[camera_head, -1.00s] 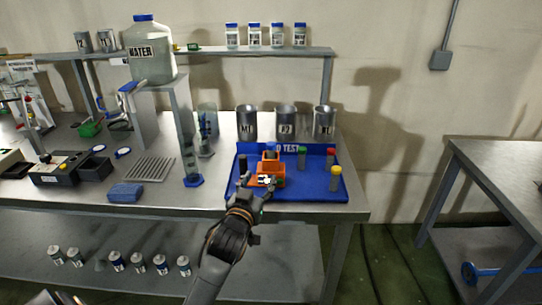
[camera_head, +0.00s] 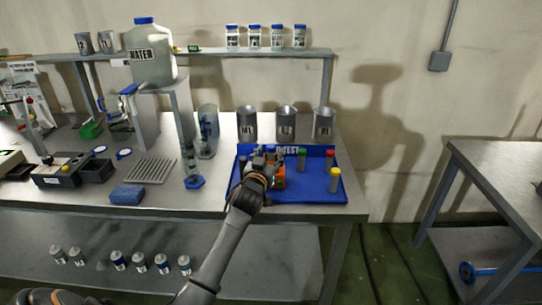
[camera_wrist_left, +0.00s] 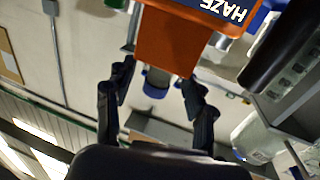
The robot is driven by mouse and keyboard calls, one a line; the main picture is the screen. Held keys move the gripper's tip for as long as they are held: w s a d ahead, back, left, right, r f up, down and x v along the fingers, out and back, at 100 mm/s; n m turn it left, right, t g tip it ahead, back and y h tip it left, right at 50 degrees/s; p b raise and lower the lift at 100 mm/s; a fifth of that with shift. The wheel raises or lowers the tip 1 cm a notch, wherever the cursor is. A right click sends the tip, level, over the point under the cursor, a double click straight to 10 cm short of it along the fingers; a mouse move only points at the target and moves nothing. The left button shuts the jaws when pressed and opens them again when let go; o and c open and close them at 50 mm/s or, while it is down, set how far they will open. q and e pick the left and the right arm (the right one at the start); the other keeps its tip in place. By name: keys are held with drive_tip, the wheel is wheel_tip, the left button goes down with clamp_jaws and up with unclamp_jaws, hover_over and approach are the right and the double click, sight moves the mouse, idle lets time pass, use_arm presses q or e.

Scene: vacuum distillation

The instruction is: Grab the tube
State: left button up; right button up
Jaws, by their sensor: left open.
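An orange device (camera_head: 279,176) stands in the tray's left half, partly hidden by my left gripper (camera_head: 262,158). The gripper is over the device's left side, its fingers open. My right gripper is not in view.
Metal cups (camera_head: 286,124) stand behind the tray. A water jug (camera_head: 152,62) stands on a raised stand. The table's front edge lies close before the tray.

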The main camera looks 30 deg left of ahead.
use_arm(q)
drive_tip(key=shift+w+a, duration=0.15)
drive_tip(key=shift+w, duration=0.5)
drive_tip(key=shift+c, duration=0.2)
clamp_jaws()
